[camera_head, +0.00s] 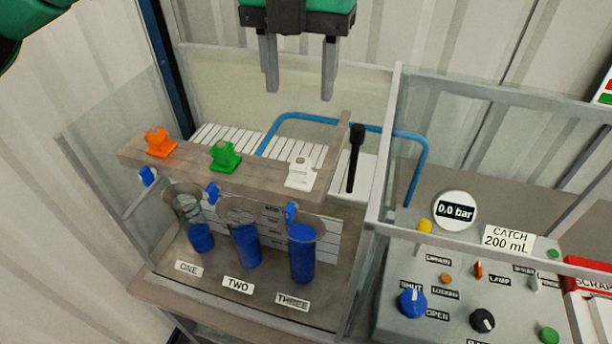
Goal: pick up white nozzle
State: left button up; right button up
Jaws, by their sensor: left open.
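The white nozzle (300,173) stands upright at the right end of a beige shelf bar (262,192), above the cylinder labelled THREE. A green nozzle (225,156) sits in the middle of the bar and an orange nozzle (160,143) at its left end. My left gripper (300,88) points down at the top of the picture, open and empty. In the picture its fingers are above the white nozzle and apart from it. My right gripper does not show.
Three clear cylinders with blue fill stand below the bar, one of them the THREE cylinder (302,255). Clear panels with a grey frame post (383,150) enclose them. A blue hose (300,116) and a black-handled tool (355,158) are behind. A control panel (385,318) stands right.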

pick_arm(q)
jog(key=f, duration=0.1)
jog(key=p, duration=0.2)
send_over(300, 161)
notch_tip(300, 161, down, 8)
jog(key=shift+r, duration=0.2)
jog(key=shift+w+d+f, duration=0.1)
jog(key=shift+f, duration=0.15)
jog(key=shift+f+p, duration=0.5)
jog(key=shift+p, duration=0.2)
notch_tip(300, 161, down, 3)
jog(key=shift+f+p, duration=0.2)
jog(key=shift+p, duration=0.65)
jog(key=shift+f, duration=0.45)
jog(key=c, duration=1.1)
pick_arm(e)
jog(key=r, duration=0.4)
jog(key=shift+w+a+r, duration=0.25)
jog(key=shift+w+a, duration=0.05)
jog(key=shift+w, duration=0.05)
